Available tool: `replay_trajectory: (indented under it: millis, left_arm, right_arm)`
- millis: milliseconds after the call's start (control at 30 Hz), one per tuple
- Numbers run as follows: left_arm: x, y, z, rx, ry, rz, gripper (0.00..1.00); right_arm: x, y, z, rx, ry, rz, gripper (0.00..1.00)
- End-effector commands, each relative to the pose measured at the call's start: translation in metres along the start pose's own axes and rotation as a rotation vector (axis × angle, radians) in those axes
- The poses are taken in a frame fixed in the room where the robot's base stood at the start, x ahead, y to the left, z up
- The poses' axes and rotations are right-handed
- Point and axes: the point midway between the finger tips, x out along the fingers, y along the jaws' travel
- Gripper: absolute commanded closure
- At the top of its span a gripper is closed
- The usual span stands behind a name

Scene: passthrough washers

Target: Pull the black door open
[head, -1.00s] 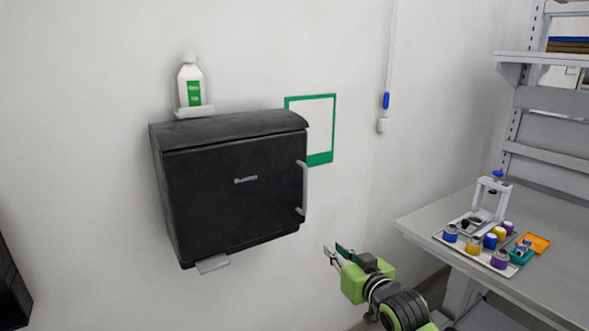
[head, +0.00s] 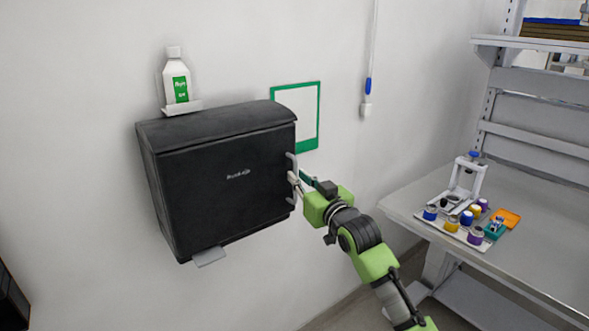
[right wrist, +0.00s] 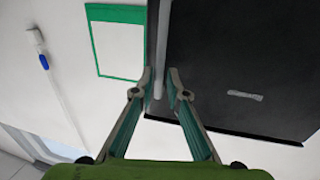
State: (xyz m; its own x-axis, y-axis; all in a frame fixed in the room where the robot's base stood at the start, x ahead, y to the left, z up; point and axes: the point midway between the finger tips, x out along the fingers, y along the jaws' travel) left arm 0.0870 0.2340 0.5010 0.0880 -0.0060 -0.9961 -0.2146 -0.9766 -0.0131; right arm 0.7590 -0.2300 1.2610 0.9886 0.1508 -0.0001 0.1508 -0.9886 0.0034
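The black door (head: 230,190) is the front of a black cabinet on the wall, and it looks shut in the head view. It fills the upper right of the right wrist view (right wrist: 240,55). A grey upright bar handle (head: 291,160) is on the door's right edge. My right gripper (head: 296,180) is at this handle, partly covering it. In the right wrist view its fingertips (right wrist: 161,84) are apart, one on each side of the handle (right wrist: 162,50), with small gaps visible. My left gripper is not in view.
A white bottle (head: 176,82) stands on a small shelf above the cabinet. A green-framed panel (head: 297,115) and a hanging cord with a blue part (head: 369,87) are on the wall. A grey workbench (head: 410,195) with a tray of coloured jars is at right.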

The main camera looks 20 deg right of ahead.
Motion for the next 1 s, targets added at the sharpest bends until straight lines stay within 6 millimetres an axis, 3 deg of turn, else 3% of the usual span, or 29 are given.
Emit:
replay_trajectory:
  millis: [100, 300, 633, 700, 1000]
  left_arm:
    - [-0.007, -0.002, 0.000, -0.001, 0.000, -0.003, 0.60]
    - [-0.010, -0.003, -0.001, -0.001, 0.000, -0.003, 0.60]
    - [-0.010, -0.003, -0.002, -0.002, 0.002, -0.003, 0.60]
    - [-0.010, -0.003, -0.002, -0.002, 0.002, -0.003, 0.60]
    - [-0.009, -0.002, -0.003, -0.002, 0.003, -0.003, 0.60]
  right_arm:
    - [0.015, -0.001, -0.002, 0.002, -0.001, -0.001, 0.86]
    - [0.028, 0.000, 0.000, 0.001, -0.001, 0.000, 0.86]
    - [0.030, -0.001, 0.001, 0.001, 0.000, -0.001, 0.86]
    - [0.030, -0.001, 0.001, 0.001, 0.000, -0.001, 1.00]
    - [0.032, -0.004, 0.001, 0.002, 0.000, -0.001, 1.00]
